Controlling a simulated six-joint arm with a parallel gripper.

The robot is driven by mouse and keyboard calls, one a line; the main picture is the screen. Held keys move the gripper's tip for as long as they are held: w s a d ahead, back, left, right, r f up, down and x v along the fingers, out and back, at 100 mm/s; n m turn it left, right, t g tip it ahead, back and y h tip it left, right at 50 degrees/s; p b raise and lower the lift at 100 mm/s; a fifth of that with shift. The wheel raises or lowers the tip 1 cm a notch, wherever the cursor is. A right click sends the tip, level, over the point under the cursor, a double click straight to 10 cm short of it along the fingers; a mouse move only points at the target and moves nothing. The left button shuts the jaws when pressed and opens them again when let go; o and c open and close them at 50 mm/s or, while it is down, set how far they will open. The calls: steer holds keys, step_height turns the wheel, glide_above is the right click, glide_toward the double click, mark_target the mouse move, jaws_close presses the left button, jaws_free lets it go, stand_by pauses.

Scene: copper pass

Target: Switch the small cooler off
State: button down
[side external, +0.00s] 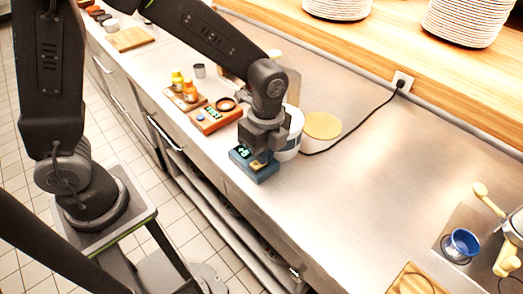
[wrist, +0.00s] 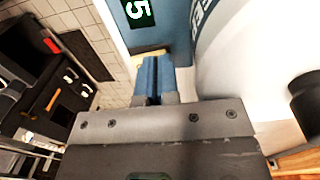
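The small cooler shows as a blue control box (side external: 262,174) beside a white tub with a blue band (side external: 291,143). Its lit green display reads +5 in the side view; in the wrist view part of the display (wrist: 138,11) shows a 5. A small brass-coloured part (side external: 259,163) is on the box top, and a pale yellow edge (wrist: 150,51) shows just beyond my fingertips in the wrist view. My gripper (wrist: 153,68) has its two blue fingertips together, with nothing visible between them. It is right over the box; I cannot tell whether it touches. The switch's position is unclear.
A black cable runs from the tub to a wall socket (side external: 402,82). An orange device with a green display (side external: 214,118) stands to the left, near small bottles (side external: 190,92).

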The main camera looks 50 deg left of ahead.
steer(key=shift+s+f, duration=0.25)
steer(key=shift+f, duration=0.05)
steer(key=shift+s+r, duration=0.2)
steer(key=shift+s, duration=0.55)
step_height(320, 180, up, 14)
steer(key=w, duration=0.1)
steer(key=shift+r, duration=0.2)
steer(key=shift+w, duration=0.1)
